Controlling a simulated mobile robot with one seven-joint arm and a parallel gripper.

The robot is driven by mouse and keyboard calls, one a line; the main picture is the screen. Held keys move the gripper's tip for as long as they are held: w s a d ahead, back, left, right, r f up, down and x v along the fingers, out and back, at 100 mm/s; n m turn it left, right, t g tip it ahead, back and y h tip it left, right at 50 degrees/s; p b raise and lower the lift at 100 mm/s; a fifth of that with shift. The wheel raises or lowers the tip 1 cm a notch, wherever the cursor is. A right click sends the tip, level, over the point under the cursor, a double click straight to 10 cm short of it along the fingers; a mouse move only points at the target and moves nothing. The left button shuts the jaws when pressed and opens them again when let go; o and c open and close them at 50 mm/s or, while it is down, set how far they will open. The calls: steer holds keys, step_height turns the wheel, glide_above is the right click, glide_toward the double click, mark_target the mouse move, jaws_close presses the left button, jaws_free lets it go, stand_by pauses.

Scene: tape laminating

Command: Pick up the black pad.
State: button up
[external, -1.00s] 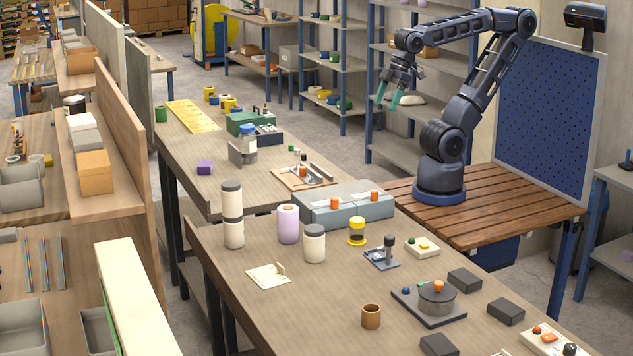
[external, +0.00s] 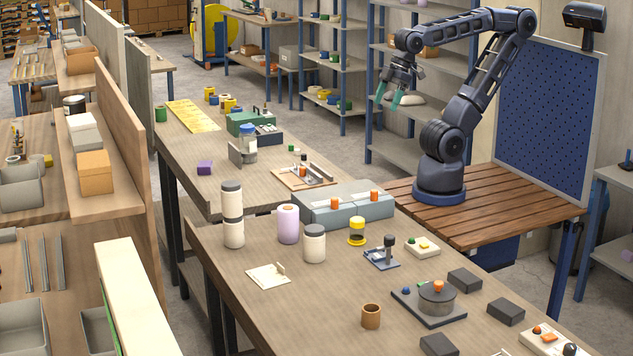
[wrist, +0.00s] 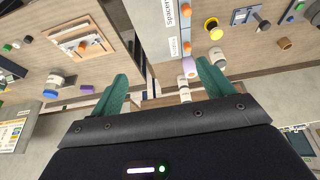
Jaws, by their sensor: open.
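Several dark pads lie flat on the near workbench in the external view: one dark pad (external: 465,280) right of the round-topped fixture, a second dark pad (external: 505,311) nearer the front right, and a third dark pad (external: 438,345) at the bottom edge, partly cut off. I cannot tell which one the task names. My gripper (external: 388,97) is open and empty, held high in the air, well behind and above the pads. In the wrist view its green fingers (wrist: 162,72) are spread apart with nothing between them.
A fixture plate (external: 400,295) with a round metal piece and orange knob stands beside the pads. A brown cup (external: 371,316), a small black-handled tool (external: 389,250), white jars (external: 313,243) and a grey-green box (external: 345,205) share the bench. The bench's front left is mostly clear.

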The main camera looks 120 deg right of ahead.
steer(key=w+a+f+n+g, duration=0.1)
steer(key=w+a+f+n, duration=0.2)
steer(key=w+a+n, duration=0.7)
steer(key=w+a+f+g, duration=0.2)
steer(key=w+a, duration=0.3)
steer(key=a, duration=1.1)
steer(key=n+g, duration=0.2)
steer(key=n, duration=0.6)
glide_above(465, 276)
steer(key=f, duration=2.3)
steer(key=shift+s+d+f, duration=0.1)
steer(key=shift+s+d, duration=0.05)
steer(key=shift+d, duration=0.2)
steer(key=shift+a+f, duration=0.15)
steer(key=shift+f, duration=1.15)
steer(key=shift+a+f, duration=0.15)
steer(key=shift+f, duration=1.1)
steer(key=c, duration=1.1)
steer(key=shift+o, duration=0.2)
steer(key=shift+r, duration=0.15)
step_height(465, 276, up, 20)
